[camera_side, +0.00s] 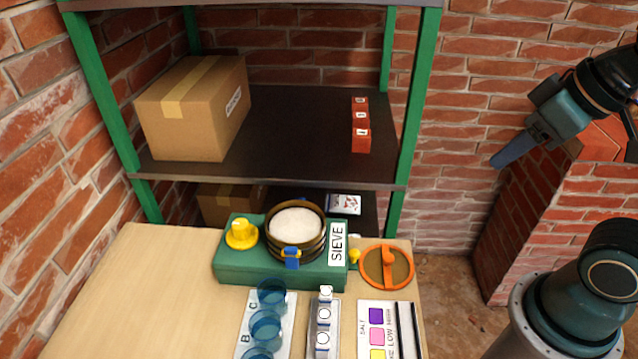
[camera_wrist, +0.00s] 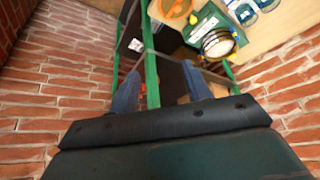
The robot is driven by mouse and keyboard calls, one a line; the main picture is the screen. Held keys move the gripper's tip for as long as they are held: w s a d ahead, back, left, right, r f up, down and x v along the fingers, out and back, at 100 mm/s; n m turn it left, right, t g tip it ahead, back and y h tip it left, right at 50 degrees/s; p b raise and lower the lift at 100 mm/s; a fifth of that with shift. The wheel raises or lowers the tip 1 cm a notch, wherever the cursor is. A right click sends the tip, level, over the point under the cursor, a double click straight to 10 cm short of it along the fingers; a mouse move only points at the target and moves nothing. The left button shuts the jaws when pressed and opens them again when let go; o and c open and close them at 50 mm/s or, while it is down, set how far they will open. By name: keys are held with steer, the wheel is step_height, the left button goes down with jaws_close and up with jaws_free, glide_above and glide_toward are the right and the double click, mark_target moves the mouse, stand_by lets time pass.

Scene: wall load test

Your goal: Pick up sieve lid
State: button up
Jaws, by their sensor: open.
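The sieve lid (camera_side: 386,267) is an orange-rimmed disc with an upright orange handle across a dull centre. It lies at the right edge of the wooden table, beside the green sieve machine (camera_side: 228,272). It also shows at the top of the wrist view (camera_wrist: 172,8), partly cut off. The round sieve (camera_side: 296,222) sits open on the machine and holds white powder. My gripper (camera_side: 497,161) is raised at the right, well away from the lid. In the wrist view its blue fingers (camera_wrist: 160,92) are apart with nothing held between them.
A green-framed shelf (camera_side: 290,135) stands behind the table with a cardboard box (camera_side: 190,110) and red blocks (camera_side: 361,125). Blue cups (camera_side: 266,325), a vial rack (camera_side: 323,335) and a colour card (camera_side: 385,335) are near the lid. The table's left side (camera_side: 120,290) is clear.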

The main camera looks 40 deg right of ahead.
stand_by(0.3)
steer(key=m+g, duration=0.6)
steer(key=m, duration=1.2)
glide_above(389, 255)
step_height(389, 255, down, 16)
steer(key=shift+f, duration=0.2)
steer(key=shift+f, duration=4.3)
